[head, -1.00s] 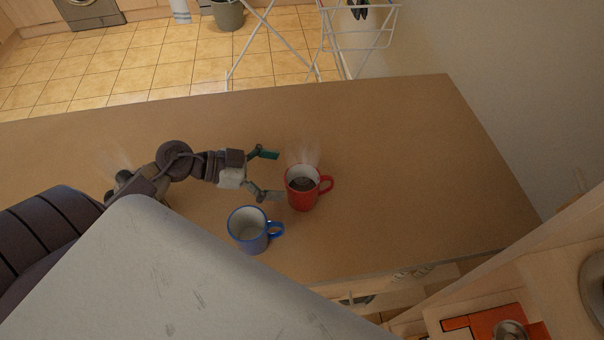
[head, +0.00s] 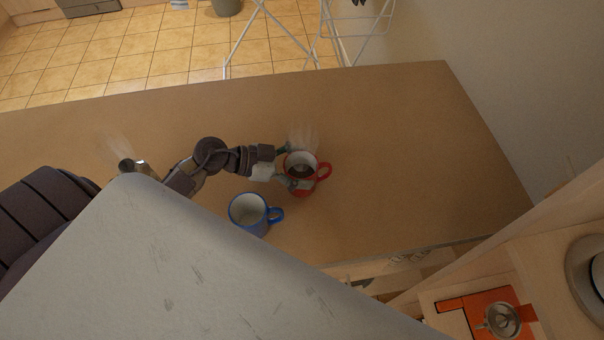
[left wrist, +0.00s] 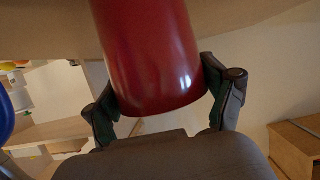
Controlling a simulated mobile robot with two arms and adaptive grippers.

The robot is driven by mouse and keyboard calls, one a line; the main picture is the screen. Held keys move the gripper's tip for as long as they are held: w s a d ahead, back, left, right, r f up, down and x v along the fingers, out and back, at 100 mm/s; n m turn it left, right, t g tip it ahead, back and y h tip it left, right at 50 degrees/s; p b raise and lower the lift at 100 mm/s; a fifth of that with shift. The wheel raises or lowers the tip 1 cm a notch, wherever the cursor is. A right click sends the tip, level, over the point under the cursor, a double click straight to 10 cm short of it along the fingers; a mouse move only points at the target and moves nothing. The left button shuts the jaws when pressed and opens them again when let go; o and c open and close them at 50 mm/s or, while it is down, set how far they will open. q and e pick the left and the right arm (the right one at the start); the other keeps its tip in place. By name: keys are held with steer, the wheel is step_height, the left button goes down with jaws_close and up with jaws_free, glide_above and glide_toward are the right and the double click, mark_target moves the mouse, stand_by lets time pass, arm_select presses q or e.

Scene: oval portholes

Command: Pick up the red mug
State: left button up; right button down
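The red mug (head: 300,188) stands upright on the wooden counter, with dark contents and its handle pointing right in the head view. My left gripper (head: 288,166) is at the mug, its fingers on either side of the body. In the left wrist view the red mug (left wrist: 155,60) fills the space between the fingers of the left gripper (left wrist: 168,105). The fingers are spread and very close to the mug's sides; firm contact does not show. My right gripper is not in view.
A blue mug (head: 250,215), empty, stands just below the left gripper, its handle pointing right. The counter (head: 400,150) is clear to the right of the red mug. A shelf with an orange item (head: 480,310) is at lower right. A white drying rack (head: 330,40) stands beyond the counter.

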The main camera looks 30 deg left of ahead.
arm_select(q)
steer(key=c, duration=0.7)
steer(key=shift+r, duration=0.25)
